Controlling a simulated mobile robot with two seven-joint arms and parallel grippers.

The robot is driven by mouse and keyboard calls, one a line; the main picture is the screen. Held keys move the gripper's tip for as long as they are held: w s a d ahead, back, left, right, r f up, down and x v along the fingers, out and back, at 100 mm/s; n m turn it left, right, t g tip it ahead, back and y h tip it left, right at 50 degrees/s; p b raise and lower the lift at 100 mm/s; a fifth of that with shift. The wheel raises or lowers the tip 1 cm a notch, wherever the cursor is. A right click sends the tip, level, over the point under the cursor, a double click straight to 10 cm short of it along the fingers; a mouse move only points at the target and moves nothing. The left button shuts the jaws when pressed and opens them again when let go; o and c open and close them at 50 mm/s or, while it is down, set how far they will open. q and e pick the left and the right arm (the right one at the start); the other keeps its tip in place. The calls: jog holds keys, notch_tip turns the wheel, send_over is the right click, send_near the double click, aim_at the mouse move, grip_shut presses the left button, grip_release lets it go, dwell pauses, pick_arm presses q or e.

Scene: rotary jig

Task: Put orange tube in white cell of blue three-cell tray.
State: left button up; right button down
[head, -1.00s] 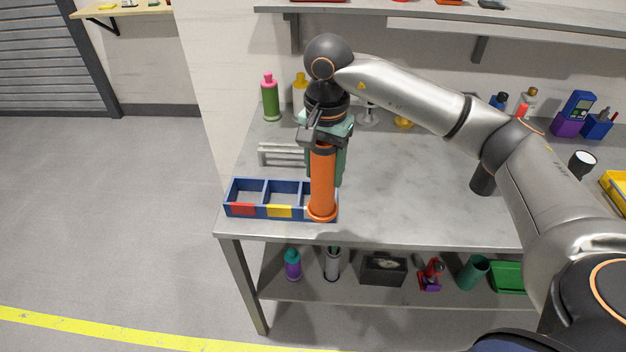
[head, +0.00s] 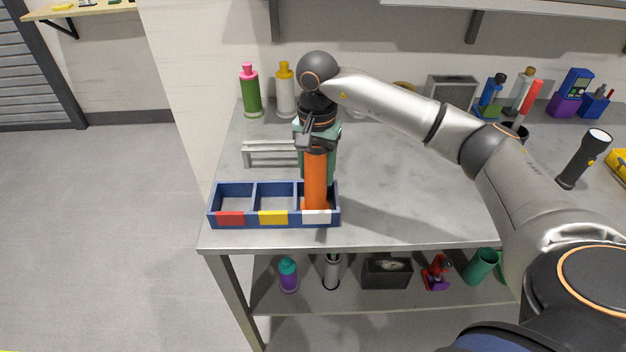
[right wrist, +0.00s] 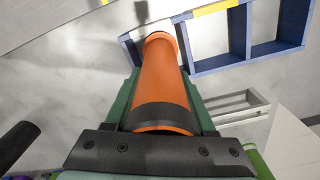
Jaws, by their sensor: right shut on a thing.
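The orange tube (head: 316,183) stands about upright, its upper part between the fingers of my right gripper (head: 318,150), which is shut on it. The blue three-cell tray (head: 246,222) lies at the table's front left, with red, yellow and white labels on its front wall. The tube's lower end is in the rightmost cell, behind the white label (head: 317,217); that front wall hides its bottom, so I cannot tell whether it touches the floor. In the right wrist view the tube (right wrist: 162,85) runs down into the end cell. My left gripper is not in view.
A grey rack (head: 268,154) stands behind the tray. A green bottle (head: 250,95) and a white bottle (head: 285,95) stand at the back left. A dark flashlight (head: 581,160) stands at the right. The table's middle (head: 420,195) is clear.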

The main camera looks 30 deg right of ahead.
jog(key=shift+s+a, duration=0.2)
jog(key=shift+s, duration=0.05)
jog(key=shift+w+d+f, duration=0.1)
jog(key=shift+d+f, duration=0.05)
jog(key=shift+f, duration=0.05)
jog(key=shift+c, duration=1.2)
grip_release()
notch_tip(320, 180, up, 12)
jog(key=shift+r, duration=0.25)
